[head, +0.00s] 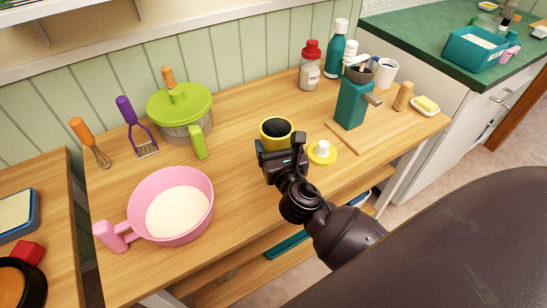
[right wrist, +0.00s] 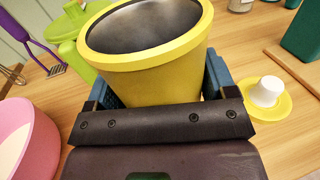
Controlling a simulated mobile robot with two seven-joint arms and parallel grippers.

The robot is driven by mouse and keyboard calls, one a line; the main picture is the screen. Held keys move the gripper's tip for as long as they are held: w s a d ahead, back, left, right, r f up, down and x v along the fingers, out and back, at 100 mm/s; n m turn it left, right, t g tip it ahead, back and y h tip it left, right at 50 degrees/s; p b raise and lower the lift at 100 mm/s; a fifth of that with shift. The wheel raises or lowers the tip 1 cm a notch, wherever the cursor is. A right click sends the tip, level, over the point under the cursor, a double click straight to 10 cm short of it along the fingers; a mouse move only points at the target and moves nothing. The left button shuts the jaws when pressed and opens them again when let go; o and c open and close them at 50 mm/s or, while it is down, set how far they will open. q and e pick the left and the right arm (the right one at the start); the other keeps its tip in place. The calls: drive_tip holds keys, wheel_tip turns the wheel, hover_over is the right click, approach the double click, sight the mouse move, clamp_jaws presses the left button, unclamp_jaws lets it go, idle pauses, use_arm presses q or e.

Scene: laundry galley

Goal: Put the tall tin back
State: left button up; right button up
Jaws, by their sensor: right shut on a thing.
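A yellow tin (head: 276,124) with an open top and a dark metallic inside is in my right gripper (head: 281,160), over the middle of the wooden counter. In the right wrist view the yellow tin (right wrist: 150,62) fills the space between the blue fingers, tilted in the picture. Its base is hidden, so I cannot tell whether it touches the counter. A round yellow lid (head: 322,153) with a white knob lies flat just right of the tin; the lid (right wrist: 281,107) also shows in the right wrist view. My left gripper is not in view.
A pink pan (head: 170,205) stands at front left. A green-lidded pot (head: 180,105), purple masher (head: 128,112) and whisk (head: 85,135) are behind it. A teal grinder (head: 351,103), red-capped bottle (head: 310,68) and board (head: 372,137) stand right. Bare counter lies around the tin.

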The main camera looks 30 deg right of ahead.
wheel_tip(320, 180, down, 4)
drive_tip(key=shift+f+b, duration=0.15)
drive_tip(key=shift+b, duration=0.8)
drive_tip(key=shift+f, duration=0.15)
drive_tip(key=shift+r, duration=0.2)
drive_tip(key=shift+f, duration=0.1)
drive_tip(key=shift+f, duration=0.15)
drive_tip(key=o, duration=1.2)
drive_tip(key=shift+c, duration=0.2)
